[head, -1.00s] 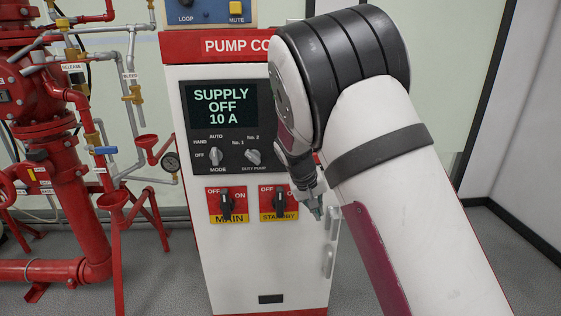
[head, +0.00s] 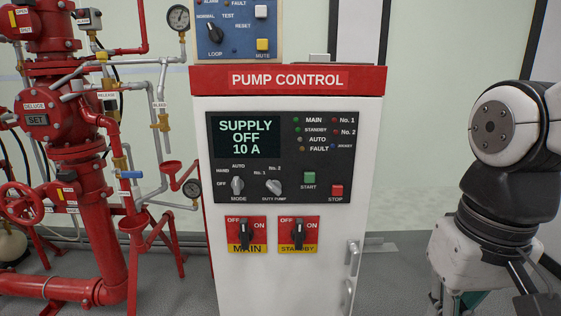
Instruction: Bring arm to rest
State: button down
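My arm (head: 505,130) stands at the right edge of the head view, clear of the pump control cabinet (head: 280,275). A white rounded joint with a bolted grey cap is at its top, with black and pale parts below. Dark, narrow parts at the lower right corner may belong to my gripper, but they are cut off by the frame. Its fingertips cannot be made out, and nothing shows as held. The cabinet's display (head: 246,138) reads SUPPLY OFF 10 A. The main switch (head: 245,235) and standby switch (head: 299,235) have their black handles upright.
Red pipework with a handwheel (head: 22,203) and gauges fills the left side. A blue alarm panel (head: 238,42) is above the cabinet. Silver handles (head: 352,258) stick out at the cabinet's right side. Floor and wall show between cabinet and arm.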

jog(key=s+f, duration=0.1)
jog(key=s, duration=1)
notch_tip(320, 180, up, 26)
jog(key=t+p, duration=0.3)
jog(key=p, duration=2.2)
jog(key=shift+t, duration=0.3)
